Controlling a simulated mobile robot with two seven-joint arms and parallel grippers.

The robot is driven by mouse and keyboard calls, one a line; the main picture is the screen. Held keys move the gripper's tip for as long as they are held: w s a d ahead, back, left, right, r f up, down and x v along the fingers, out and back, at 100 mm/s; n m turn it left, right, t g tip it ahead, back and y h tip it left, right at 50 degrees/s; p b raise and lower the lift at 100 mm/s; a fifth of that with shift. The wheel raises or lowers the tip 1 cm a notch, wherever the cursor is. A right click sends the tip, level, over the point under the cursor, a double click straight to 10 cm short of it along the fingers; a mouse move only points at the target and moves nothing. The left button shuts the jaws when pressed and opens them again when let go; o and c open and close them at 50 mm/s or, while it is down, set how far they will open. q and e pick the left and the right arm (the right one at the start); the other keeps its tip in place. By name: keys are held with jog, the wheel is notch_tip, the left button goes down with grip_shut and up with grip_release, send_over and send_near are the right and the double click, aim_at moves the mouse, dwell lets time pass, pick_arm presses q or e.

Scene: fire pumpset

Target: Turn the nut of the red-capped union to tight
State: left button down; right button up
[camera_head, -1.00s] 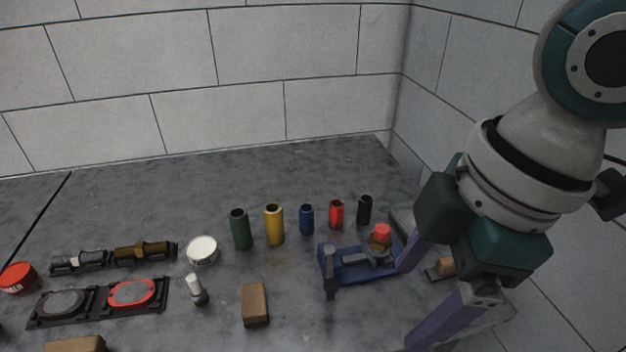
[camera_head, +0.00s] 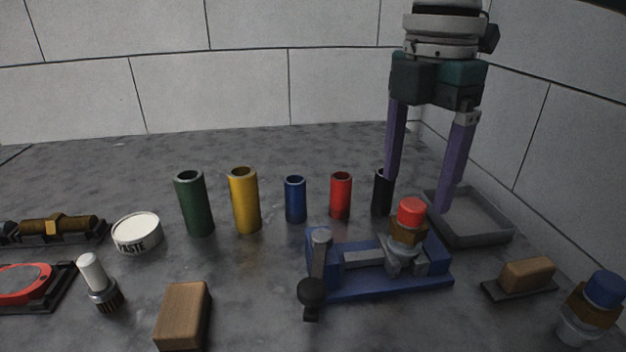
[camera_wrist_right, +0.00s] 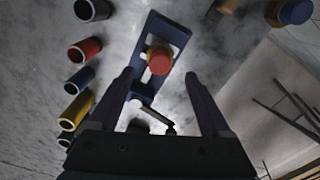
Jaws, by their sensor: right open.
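The red-capped union (camera_head: 409,214) stands upright in a blue vise (camera_head: 376,281) in the head view. Its brass-coloured nut (camera_head: 408,234) sits just below the red cap, above a grey body between the vise jaws. My right gripper (camera_head: 414,194) points down with its purple fingers spread wide, above and apparently behind the union. In the right wrist view the red cap (camera_wrist_right: 159,60) lies ahead of the open fingers (camera_wrist_right: 158,76), roughly centred between them, with nothing held. My left gripper is not in view.
Green, yellow, blue, red and black tubes (camera_head: 341,195) stand behind the vise. A grey tray (camera_head: 474,222) lies behind right. A blue-capped union (camera_head: 592,308) and a brown block (camera_head: 527,274) are at right. The vise handle (camera_head: 313,290) sticks out at front left.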

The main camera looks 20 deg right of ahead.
aim_at(410, 205)
notch_tip(410, 205, down, 6)
jog(key=shift+r+b, duration=0.1)
jog(key=shift+b, duration=0.2)
jog(key=shift+r, duration=0.1)
grip_shut()
dwell(0.5)
